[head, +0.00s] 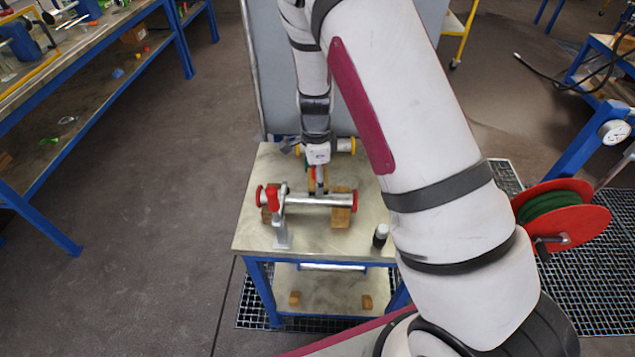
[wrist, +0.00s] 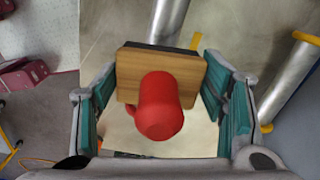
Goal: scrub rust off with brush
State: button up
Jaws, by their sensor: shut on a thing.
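My gripper (wrist: 160,95) has its teal pads on either side of a brush (wrist: 127,73) and is shut on it. The brush has a wooden block, a red rounded handle facing the wrist camera and a dark edge on its far side. In the head view my gripper (head: 319,182) is over the middle of a steel pipe vessel (head: 300,200) with red end flanges, lying across wooden blocks. Part of that pipe also shows beyond the brush in the wrist view (wrist: 168,20). Contact between brush and pipe cannot be told. No rust is clearly visible.
A clamp stand with a red top (head: 281,230) stands at the pipe's left. A dark bottle with a white cap (head: 380,235) is at the table's front right. A second steel pipe with yellow flanges (wrist: 290,82) lies behind. The worktable (head: 340,250) has bare room in front.

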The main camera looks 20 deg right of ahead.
jog(key=shift+r+p, duration=0.5)
jog(key=shift+r, duration=1.55)
